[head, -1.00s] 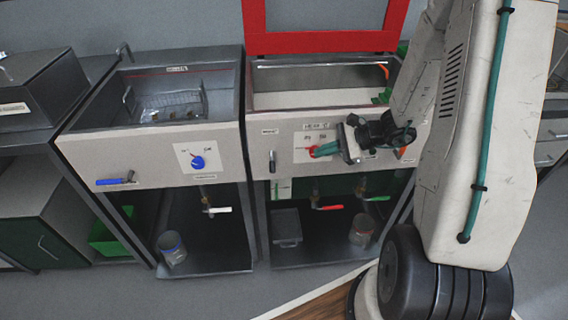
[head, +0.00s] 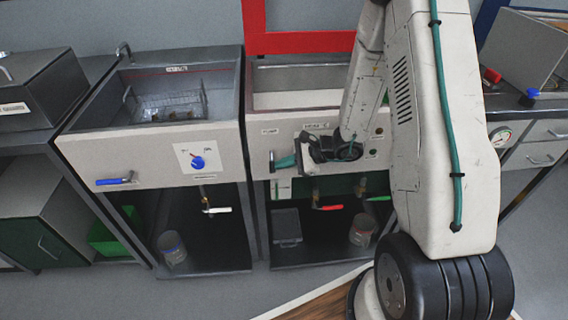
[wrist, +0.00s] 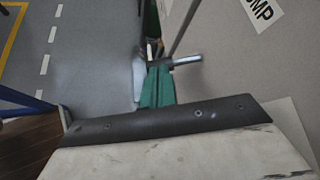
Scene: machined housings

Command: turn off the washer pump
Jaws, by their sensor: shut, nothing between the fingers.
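The washer's front panel (head: 258,180) is on the right-hand sink unit, under the red frame. A small label (head: 270,132), partly readable as "UMP" in the wrist view (wrist: 264,9), sits above a short upright lever (head: 271,161). My gripper (head: 284,162) has green fingers, shut and empty, just right of this lever in the head view. In the wrist view the fingers (wrist: 157,88) are together, with a metal rod end (wrist: 187,62) close to their tips. I cannot tell whether they touch.
The left sink unit has a blue dial (head: 198,162) and a blue-handled lever (head: 114,181). Red (head: 328,208) and white (head: 219,210) valve handles hang below the sinks. My arm hides part of the right panel.

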